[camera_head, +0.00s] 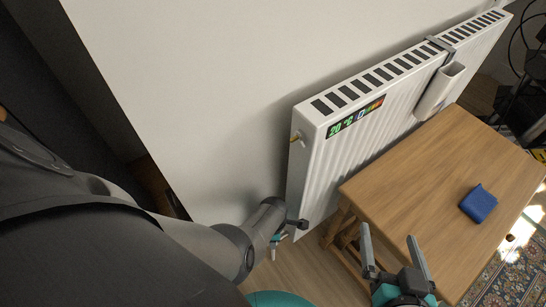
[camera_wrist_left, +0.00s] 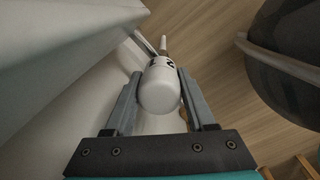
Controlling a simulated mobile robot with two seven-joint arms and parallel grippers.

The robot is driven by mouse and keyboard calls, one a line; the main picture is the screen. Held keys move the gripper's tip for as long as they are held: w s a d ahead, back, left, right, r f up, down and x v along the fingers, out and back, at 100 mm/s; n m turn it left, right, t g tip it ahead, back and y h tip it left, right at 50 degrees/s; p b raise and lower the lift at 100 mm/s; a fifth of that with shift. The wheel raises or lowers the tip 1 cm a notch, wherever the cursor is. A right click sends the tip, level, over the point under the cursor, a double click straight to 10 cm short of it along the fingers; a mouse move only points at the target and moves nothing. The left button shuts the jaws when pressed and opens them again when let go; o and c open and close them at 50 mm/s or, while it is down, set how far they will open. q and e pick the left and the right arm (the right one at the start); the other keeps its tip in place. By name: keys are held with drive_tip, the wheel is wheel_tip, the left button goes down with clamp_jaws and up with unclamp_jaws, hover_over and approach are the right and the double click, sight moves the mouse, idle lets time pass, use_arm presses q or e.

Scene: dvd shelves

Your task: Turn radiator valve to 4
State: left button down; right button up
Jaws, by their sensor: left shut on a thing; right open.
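The radiator valve (camera_wrist_left: 160,88) is a white rounded knob with dark markings near its far end. I cannot read them surely. My left gripper (camera_wrist_left: 160,80) is shut on the valve, with one grey finger on each side of it. In the head view my left gripper (camera_head: 290,227) is low at the near end of the white radiator (camera_head: 345,165), mostly covered by my own arm. The valve is hidden there. My right gripper (camera_head: 390,240) is open and empty, in front of the wooden table.
A wooden table (camera_head: 430,170) stands close along the radiator's front, with a blue cloth-like item (camera_head: 478,203) on it. A white container (camera_head: 440,92) hangs on the radiator. A thermometer strip (camera_head: 355,117) is on its near top corner. A patterned rug (camera_head: 505,275) lies at lower right.

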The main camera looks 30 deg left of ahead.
idle(0.5)
use_arm(q)
drive_tip(key=shift+c, duration=1.2)
unclamp_jaws()
drive_tip(key=shift+r, duration=0.1)
